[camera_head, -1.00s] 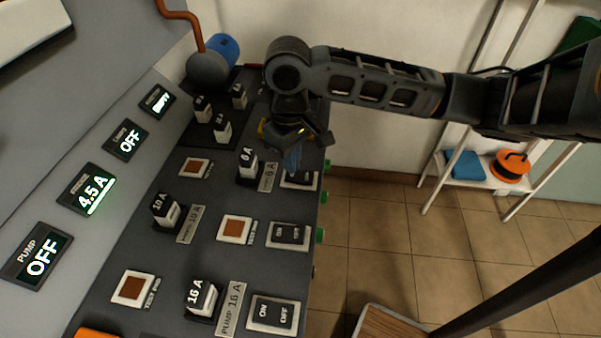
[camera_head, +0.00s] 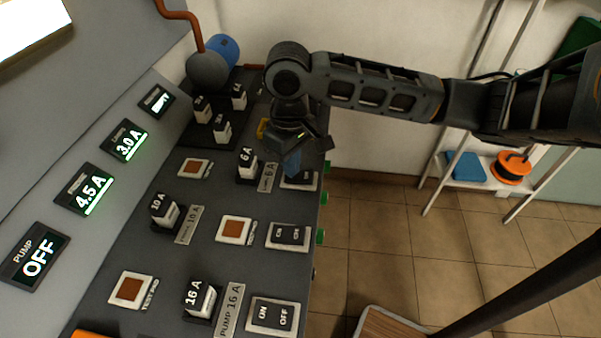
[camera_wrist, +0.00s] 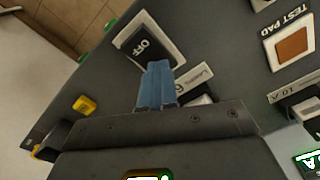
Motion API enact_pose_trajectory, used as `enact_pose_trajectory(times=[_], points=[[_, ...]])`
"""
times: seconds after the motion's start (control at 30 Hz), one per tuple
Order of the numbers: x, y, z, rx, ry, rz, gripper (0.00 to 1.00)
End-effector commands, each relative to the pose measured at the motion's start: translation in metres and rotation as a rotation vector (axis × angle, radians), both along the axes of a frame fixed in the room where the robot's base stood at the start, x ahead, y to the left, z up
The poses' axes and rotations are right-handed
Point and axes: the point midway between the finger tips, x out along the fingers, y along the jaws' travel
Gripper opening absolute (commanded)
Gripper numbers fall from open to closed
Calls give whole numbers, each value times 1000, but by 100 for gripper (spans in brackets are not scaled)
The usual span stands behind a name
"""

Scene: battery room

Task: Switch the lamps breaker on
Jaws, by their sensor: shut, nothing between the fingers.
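The lamps breaker is a black rocker switch in a white frame (camera_head: 300,181) at the far end of the row, beside the 6 A fuse (camera_head: 246,163). It also shows in the wrist view (camera_wrist: 143,46), where "OFF" can be read and its other half is hidden by my fingers. My gripper (camera_head: 292,162) has blue fingertips (camera_wrist: 157,86), shut and empty, over the rocker. I cannot tell whether they touch it. The lamps display (camera_head: 127,142) is lit and reads 3.0 A with a green bar.
The middle display (camera_head: 84,190) reads 4.5 A, and the pump display (camera_head: 37,256) reads OFF. The middle rocker (camera_head: 289,236) and pump rocker (camera_head: 273,315) lie nearer. A 10 A fuse (camera_head: 165,211) and 16 A fuse (camera_head: 201,299) stand upright on the desk.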

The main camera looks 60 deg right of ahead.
Motion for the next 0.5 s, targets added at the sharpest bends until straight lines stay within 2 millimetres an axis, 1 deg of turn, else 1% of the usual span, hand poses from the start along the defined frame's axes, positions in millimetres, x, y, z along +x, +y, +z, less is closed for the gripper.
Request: enact_pose_trajectory(times=[0.17,0.5], points=[[-1,0,7,0,5,0,0],[-1,0,33,1,3,0,0]])
